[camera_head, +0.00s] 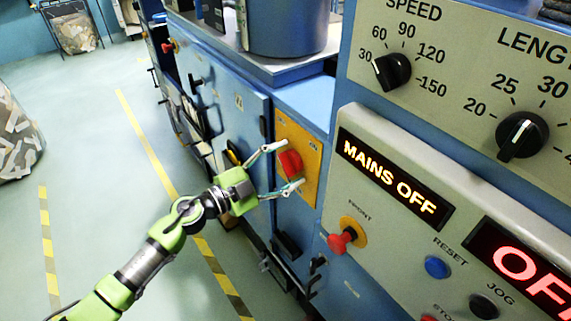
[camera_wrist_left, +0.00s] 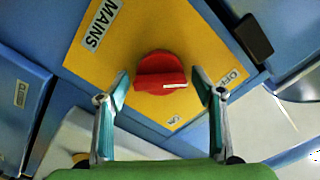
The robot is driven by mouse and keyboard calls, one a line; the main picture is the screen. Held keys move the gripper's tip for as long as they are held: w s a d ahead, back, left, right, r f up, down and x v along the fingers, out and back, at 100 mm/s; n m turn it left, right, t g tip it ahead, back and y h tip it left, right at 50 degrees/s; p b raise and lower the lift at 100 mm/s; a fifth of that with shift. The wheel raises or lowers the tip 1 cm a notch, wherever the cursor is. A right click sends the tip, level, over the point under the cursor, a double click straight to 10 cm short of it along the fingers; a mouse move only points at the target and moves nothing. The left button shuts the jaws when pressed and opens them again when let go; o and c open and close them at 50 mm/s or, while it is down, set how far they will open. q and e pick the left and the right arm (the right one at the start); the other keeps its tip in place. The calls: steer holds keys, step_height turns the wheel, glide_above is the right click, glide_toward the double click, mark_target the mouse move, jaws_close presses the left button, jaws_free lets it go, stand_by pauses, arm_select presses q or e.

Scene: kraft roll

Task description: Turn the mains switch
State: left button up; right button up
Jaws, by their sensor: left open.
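The mains switch (camera_head: 291,163) is a red rotary knob on a yellow plate (camera_head: 311,157) on the blue machine cabinet. In the left wrist view the red knob (camera_wrist_left: 161,72) sits between my open fingertips, with a gap on each side. Its white pointer mark is at the right of its grip bar. The yellow plate (camera_wrist_left: 120,62) reads MAINS, with OFF at right and ON at the bottom. My left gripper (camera_head: 280,167) is open in front of the plate; it also shows in the left wrist view (camera_wrist_left: 163,92). A display (camera_head: 392,180) reads MAINS OFF. My right gripper is not in view.
The control panel at right carries a red front stop knob (camera_head: 342,239), a blue reset button (camera_head: 437,267) and dials. A black handle (camera_wrist_left: 252,36) juts out beside the plate.

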arm_select(q)
steer(key=c, duration=1.1)
steer(key=shift+m, duration=0.4)
steer(key=m, duration=0.4)
steer(key=shift+f+m, duration=0.15)
steer(key=shift+m, duration=0.25)
steer(key=m+b, duration=0.1)
steer(key=m, duration=0.2)
steer(key=shift+m, duration=0.4)
steer(key=m+b, duration=0.1)
steer(key=m, duration=0.1)
steer(key=shift+f+m, duration=0.15)
steer(key=shift+m, duration=0.15)
steer(key=m+b, duration=0.1)
steer(key=m, duration=0.3)
steer(key=shift+b, duration=0.3)
steer(key=shift+m+b, duration=0.3)
steer(key=shift+m, duration=0.6)
